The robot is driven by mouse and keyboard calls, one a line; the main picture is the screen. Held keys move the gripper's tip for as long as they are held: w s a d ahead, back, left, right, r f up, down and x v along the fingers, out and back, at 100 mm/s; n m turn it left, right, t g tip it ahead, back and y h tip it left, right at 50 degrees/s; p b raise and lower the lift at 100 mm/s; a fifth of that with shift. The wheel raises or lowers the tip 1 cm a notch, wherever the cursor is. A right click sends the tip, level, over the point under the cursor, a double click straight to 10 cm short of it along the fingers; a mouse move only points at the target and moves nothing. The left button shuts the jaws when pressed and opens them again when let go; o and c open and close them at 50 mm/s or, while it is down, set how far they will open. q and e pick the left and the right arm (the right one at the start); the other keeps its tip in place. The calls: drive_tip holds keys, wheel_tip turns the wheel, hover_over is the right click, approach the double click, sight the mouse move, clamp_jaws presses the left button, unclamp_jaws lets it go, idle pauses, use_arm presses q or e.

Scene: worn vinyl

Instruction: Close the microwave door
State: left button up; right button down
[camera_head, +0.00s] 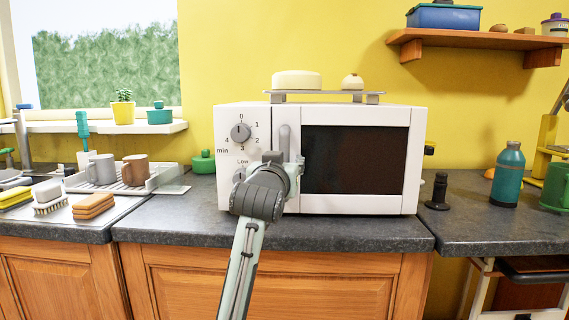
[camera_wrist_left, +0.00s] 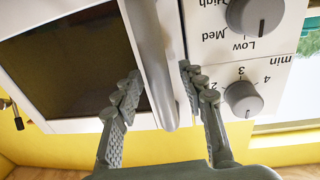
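The white microwave (camera_head: 320,209) stands on the dark counter, with its dials on the left. Its door (camera_head: 355,160), with a dark window, looks shut or almost shut; a narrow dark gap shows between door and control panel in the left wrist view. The grey upright door handle (camera_head: 285,138) is on the door's left side; its lower part is hidden by my arm in the head view. My left gripper (camera_head: 287,162) is at the handle. In the left wrist view its open fingers (camera_wrist_left: 160,78) stand on either side of the handle (camera_wrist_left: 150,50), with room between.
A rack (camera_head: 325,93) with two pale items sits on top of the microwave. A dish rack with mugs (camera_head: 135,170) is to the left. A black grinder (camera_head: 439,190) and a teal bottle (camera_head: 508,175) stand to the right. The counter (camera_head: 340,235) in front is clear.

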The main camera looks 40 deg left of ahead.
use_arm(q)
drive_tip(key=v, duration=0.7)
drive_tip(key=shift+s, duration=0.25)
drive_tip(key=shift+d+f, duration=0.1)
drive_tip(key=shift+d, duration=0.05)
idle(0.6)
